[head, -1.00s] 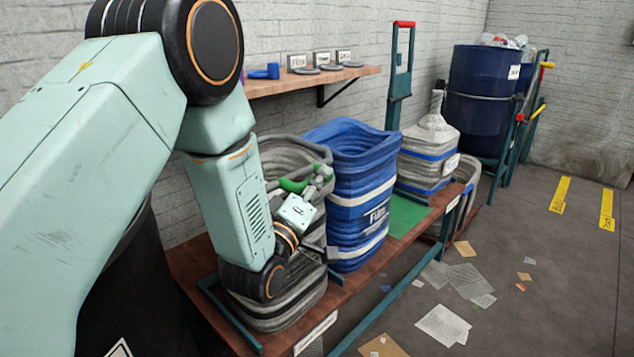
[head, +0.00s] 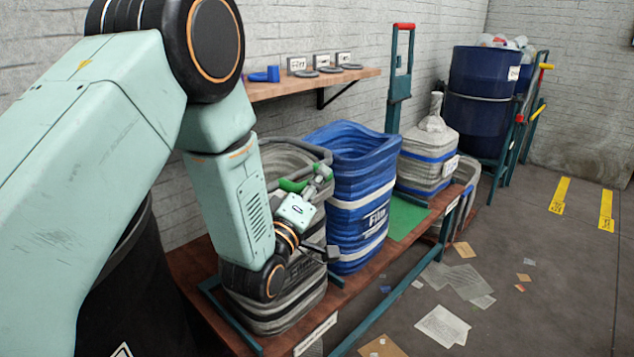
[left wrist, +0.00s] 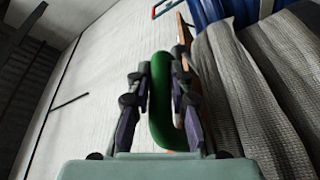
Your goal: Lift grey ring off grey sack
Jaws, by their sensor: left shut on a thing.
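The grey sack (head: 292,310) stands on the wooden bench at the near end, partly hidden behind my left arm. The grey ring (head: 312,148) runs around the sack's open top and carries a green grip (head: 291,186). My left gripper (head: 314,182) is shut on this green grip at the ring's near side. In the left wrist view the green grip (left wrist: 166,100) lies between the two fingers (left wrist: 161,88), with the sack's pale folds (left wrist: 235,85) to the right. The ring still appears at the sack's mouth; I cannot tell any gap. My right gripper is out of view.
A blue sack (head: 345,238) stands close beside the grey one. Beyond it are a green mat (head: 405,216) and a tied white sack (head: 425,172). A wall shelf (head: 350,78) holds grey discs. Papers (head: 443,325) litter the floor.

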